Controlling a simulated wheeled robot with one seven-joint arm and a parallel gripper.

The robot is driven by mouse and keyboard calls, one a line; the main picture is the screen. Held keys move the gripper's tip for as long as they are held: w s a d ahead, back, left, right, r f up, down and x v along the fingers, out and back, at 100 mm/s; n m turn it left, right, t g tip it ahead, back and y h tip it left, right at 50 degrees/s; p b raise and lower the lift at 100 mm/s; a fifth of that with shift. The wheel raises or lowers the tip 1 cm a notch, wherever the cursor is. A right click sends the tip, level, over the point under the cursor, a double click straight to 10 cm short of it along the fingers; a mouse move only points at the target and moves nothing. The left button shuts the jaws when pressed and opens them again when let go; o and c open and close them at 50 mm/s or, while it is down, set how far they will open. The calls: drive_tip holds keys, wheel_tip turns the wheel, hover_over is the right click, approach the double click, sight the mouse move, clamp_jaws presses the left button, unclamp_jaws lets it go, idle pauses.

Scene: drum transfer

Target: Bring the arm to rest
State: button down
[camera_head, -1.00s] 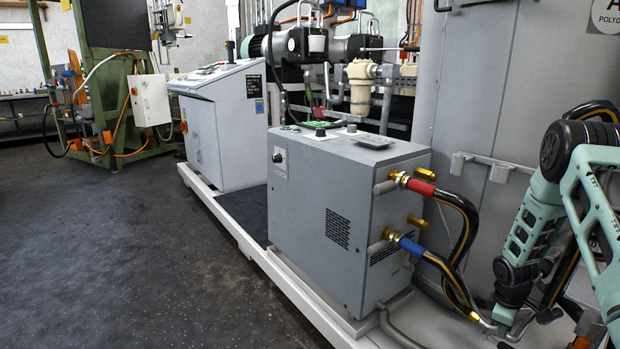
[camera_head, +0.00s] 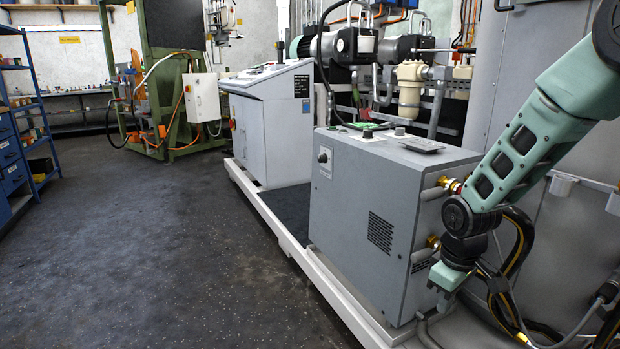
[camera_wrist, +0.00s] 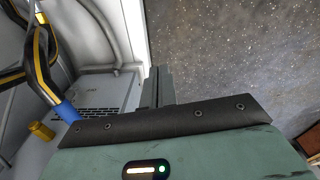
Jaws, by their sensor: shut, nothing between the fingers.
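My arm (camera_head: 515,160) comes in from the upper right in the head view, bends at a dark joint and points down beside the right end of the grey box-shaped unit (camera_head: 375,225). My gripper (camera_wrist: 159,76) shows in the wrist view as two grey fingers close together, shut and empty, over the white base frame's edge. In the head view the hand (camera_head: 445,278) hangs low by the unit's right side, and its fingertips are hard to make out.
Black-and-yellow hoses (camera_head: 518,240) loop close behind my wrist. The wrist view shows a blue hose end (camera_wrist: 68,112) and a brass fitting (camera_wrist: 40,130). A white base frame (camera_head: 333,290) edges the machine. Open dark floor (camera_head: 170,240) lies left; a blue shelf (camera_head: 35,125) stands far left.

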drive_tip(key=s+a+r, duration=0.7)
drive_tip(key=s+a, duration=0.4)
drive_tip(key=a, duration=0.2)
drive_tip(key=s+a+r+n, duration=0.1)
drive_tip(key=s+a+r, duration=0.15)
drive_tip(key=s, duration=0.45)
drive_tip(key=s+a+r, duration=0.1)
drive_tip(key=s+a, duration=0.2)
drive_tip(key=s, duration=0.5)
wheel_tip(320, 180, up, 26)
drive_tip(key=w+p, duration=0.1)
drive_tip(key=p, duration=2.5)
drive_tip(key=shift+d+g+y, duration=0.3)
drive_tip(key=shift+w, duration=0.1)
